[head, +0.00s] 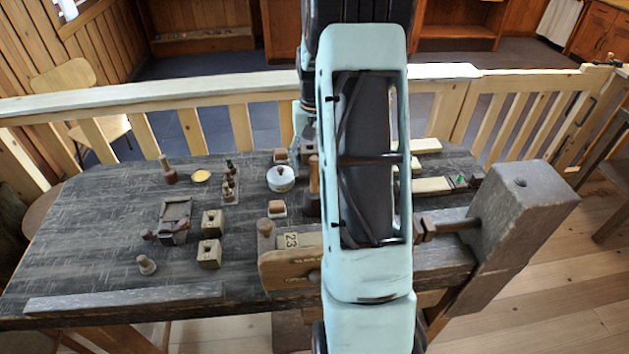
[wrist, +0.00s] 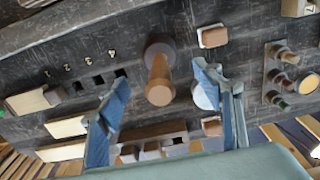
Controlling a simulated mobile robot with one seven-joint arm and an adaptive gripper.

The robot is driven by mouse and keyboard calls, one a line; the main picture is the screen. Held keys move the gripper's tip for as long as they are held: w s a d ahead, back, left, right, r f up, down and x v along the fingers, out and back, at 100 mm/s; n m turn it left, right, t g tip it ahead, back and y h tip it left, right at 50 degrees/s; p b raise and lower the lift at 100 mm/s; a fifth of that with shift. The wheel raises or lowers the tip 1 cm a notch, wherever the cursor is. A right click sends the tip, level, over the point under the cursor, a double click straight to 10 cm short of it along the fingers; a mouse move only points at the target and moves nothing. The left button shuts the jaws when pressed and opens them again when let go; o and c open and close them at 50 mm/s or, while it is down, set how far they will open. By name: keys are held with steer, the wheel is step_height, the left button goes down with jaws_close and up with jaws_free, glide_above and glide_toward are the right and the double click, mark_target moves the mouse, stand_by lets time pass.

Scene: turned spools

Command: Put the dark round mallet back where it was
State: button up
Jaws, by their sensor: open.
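In the wrist view a round-headed wooden mallet (wrist: 159,52) stands on the bench, its dark head down and its lighter handle pointing up toward the camera. My gripper (wrist: 162,82) is open, with one finger on each side of the handle and visible gaps to both. A second mallet-like piece with a dark reddish-brown round head (head: 169,176) stands handle up at the back left. I cannot tell from the frames which one the task names.
A white round tin (head: 280,179) stands close left of the mallet in the head view. Numbered square holes (wrist: 98,80) and pale blocks (wrist: 32,101) lie on its other side. A vise (head: 525,205) occupies the right end.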

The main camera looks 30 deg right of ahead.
steer(key=shift+r, duration=1.9)
